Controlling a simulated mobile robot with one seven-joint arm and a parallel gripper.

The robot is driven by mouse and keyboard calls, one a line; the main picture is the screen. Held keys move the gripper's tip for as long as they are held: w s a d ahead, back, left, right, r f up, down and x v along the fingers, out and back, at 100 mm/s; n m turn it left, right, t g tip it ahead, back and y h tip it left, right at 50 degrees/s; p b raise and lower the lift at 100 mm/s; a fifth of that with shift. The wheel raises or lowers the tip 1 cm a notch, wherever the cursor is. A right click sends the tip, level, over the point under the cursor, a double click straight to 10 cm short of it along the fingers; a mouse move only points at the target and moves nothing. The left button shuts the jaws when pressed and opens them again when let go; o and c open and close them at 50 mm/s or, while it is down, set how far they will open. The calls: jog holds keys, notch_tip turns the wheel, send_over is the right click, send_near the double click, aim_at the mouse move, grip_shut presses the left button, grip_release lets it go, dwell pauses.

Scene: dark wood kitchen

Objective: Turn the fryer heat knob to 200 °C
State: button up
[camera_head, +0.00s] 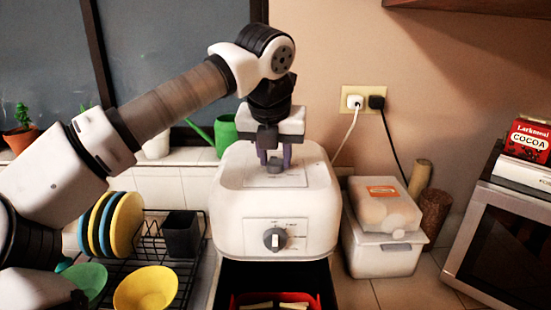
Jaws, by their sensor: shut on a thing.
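The fryer (235,205) is a white rounded box standing in the middle of the counter. A round grey knob (275,239) sits on its front panel, with small markings around it that are too small to read. A second small knob (273,169) is on the fryer's top panel. My gripper (275,160) points straight down over the fryer's top, its two purple-grey fingers shut on that top knob and partly hiding it. The front knob is clear of my gripper. I cannot tell which knob is the heat knob.
A black drawer with a red-rimmed basket (240,301) stands out below the fryer. A dish rack (150,240) with plates and bowls (146,289) is at left. White containers (382,255) and a microwave (505,245) stand at right. A wall outlet (363,101) has two cords.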

jog(key=m+h, duration=0.1)
jog(key=m, duration=0.3)
jog(key=shift+a+r+m+g+h+p, duration=0.1)
jog(key=shift+m+g+h+p, duration=0.2)
jog(key=shift+g+h+p, duration=0.1)
jog(key=m+g+h+p, duration=0.1)
jog(key=m, duration=0.2)
jog(key=shift+w+a+m, duration=0.1)
jog(key=shift+m, duration=0.2)
jog(key=m+g+p, duration=0.1)
jog(key=m+p, duration=0.1)
jog(key=m, duration=0.2)
jog(key=shift+w+h, duration=0.1)
jog(key=shift+h, duration=0.3)
jog(key=shift+w+m+g+p, duration=0.1)
jog(key=shift+m+g+p, duration=0.85)
jog(key=shift+m, duration=0.85)
jog(key=o, duration=1)
jog(key=shift+a, duration=0.1)
jog(key=shift+c, duration=0.2)
jog(key=v, duration=1.3)
jog(key=shift+a+r+b, duration=0.2)
jog(key=shift+r+b, duration=0.05)
jog(key=shift+b, duration=0.1)
